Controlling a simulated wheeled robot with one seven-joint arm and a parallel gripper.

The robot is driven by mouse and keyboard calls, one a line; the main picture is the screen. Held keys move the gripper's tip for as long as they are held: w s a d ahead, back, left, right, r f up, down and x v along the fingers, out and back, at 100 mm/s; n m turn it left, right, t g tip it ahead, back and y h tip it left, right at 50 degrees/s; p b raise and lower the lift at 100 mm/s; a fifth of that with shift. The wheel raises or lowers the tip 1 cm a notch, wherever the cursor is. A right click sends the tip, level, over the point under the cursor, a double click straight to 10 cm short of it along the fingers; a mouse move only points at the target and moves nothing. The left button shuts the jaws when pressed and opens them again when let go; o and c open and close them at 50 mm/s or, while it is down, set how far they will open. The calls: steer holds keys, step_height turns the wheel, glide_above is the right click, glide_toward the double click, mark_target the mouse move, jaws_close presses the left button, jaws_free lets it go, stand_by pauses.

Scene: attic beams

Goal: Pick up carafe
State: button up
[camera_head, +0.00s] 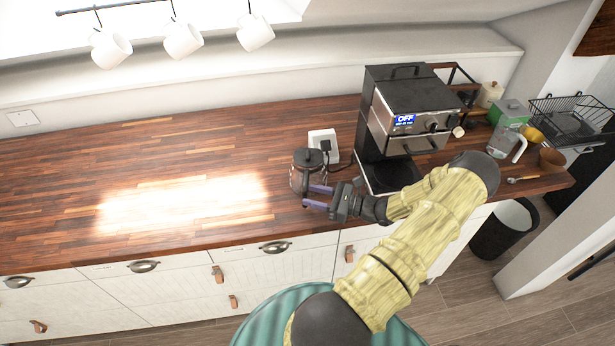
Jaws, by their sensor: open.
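The carafe (301,179) is a small glass pot with a black lid, standing upright on the wooden counter left of the coffee machine. My gripper (308,196) is at its front right side, with two purple-tipped fingers pointing left toward it. The fingers are apart, and their tips overlap the lower part of the carafe in the picture. I cannot tell whether they touch it. The carafe's handle is not clearly visible.
A black and steel coffee machine (410,115) stands right of the carafe, close to my arm. A white socket box (323,142) with a plugged cable is just behind the carafe. A glass pitcher (503,142) stands farther right. The counter (60,170) to the left is clear.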

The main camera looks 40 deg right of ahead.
steer(key=p+x, duration=0.1)
steer(key=x, duration=0.1)
steer(key=p+x, duration=0.1)
steer(key=x, duration=0.1)
steer(key=shift+w+a+f+p, duration=0.15)
steer(key=shift+f+p, duration=0.1)
steer(key=shift+p, duration=0.1)
steer(key=shift+w+a+f, duration=0.15)
steer(key=shift+w, duration=0.1)
jaws_close()
